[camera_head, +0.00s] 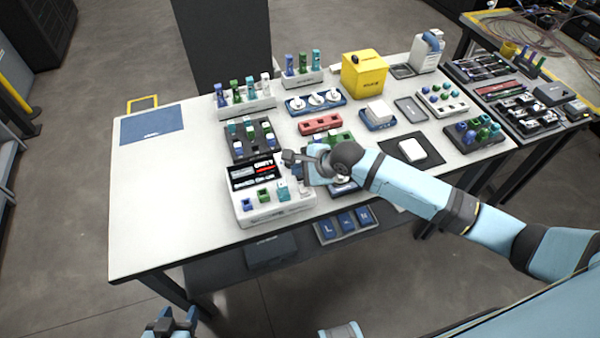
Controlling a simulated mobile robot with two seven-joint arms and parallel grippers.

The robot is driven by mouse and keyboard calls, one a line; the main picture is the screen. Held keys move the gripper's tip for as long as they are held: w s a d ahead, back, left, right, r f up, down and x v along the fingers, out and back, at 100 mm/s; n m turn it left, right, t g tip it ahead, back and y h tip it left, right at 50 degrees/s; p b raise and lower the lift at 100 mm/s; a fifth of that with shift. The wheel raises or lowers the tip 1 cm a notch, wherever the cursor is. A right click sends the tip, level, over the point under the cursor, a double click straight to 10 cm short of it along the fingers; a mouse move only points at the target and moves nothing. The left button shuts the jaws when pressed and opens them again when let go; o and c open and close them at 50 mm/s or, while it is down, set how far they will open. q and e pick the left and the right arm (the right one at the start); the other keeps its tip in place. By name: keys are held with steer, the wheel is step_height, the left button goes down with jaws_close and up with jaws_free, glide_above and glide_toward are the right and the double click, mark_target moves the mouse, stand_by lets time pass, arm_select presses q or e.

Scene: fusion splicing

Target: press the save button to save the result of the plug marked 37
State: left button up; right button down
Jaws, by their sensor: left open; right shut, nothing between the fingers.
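A white device (275,213) stands at the front of the table, with a black screen (252,174) showing white text and a red bar. Below the screen are a blue piece (248,204), a green piece (264,196) and a teal and white piece (283,193). I cannot tell which part is the save button, and no marking 37 is legible. My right gripper (289,157) is shut and empty, just above the device's upper right corner by the screen; contact cannot be told. My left gripper (172,322) is open and empty, low at the bottom edge, off the table.
A black rack (236,152) with several plugs stands behind the device. A white rack (245,103), a red block (320,123) and a yellow box (364,74) are further back. A blue mat (152,133) lies at left. The table's left front is clear. My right arm covers the area right of the device.

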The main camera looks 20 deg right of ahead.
mark_target(300, 177)
steer(key=shift+f, duration=0.5)
stand_by(0.7)
steer(key=shift+r, duration=0.1)
steer(key=shift+r+p, duration=0.8)
steer(key=shift+p, duration=0.7)
steer(key=shift+r+p, duration=0.8)
steer(key=shift+p, duration=0.1)
step_height(300, 177, up, 3)
steer(key=p, duration=0.4)
steer(key=shift+r, duration=0.2)
steer(key=shift+r+p, duration=0.1)
steer(key=shift+p, duration=0.2)
